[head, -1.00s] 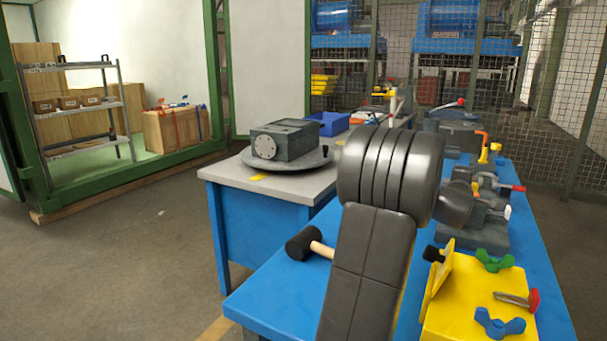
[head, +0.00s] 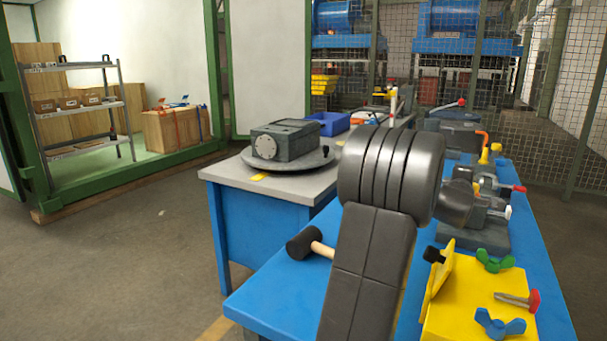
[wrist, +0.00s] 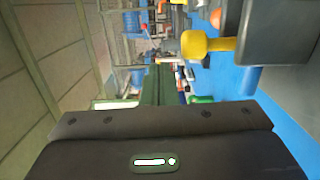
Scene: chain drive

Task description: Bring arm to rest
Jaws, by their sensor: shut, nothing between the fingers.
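My arm (head: 383,205) rises in the front of the head view, its dark grey links bent at a thick ribbed joint. My gripper is hidden behind it there. In the wrist view the dark gripper body fills the bottom, with a small lit indicator, and my gripper (wrist: 160,72) shows as narrow, dark fingers together above it. The fingers are shut and hold nothing. They point out over the room, apart from the bench.
A blue bench (head: 270,297) holds a black-headed mallet (head: 301,243), a yellow block (head: 470,305) with blue and green wing knobs, and grey clamps (head: 480,215). A grey housing (head: 284,139) sits on a round plate on the table behind. Floor at left is clear.

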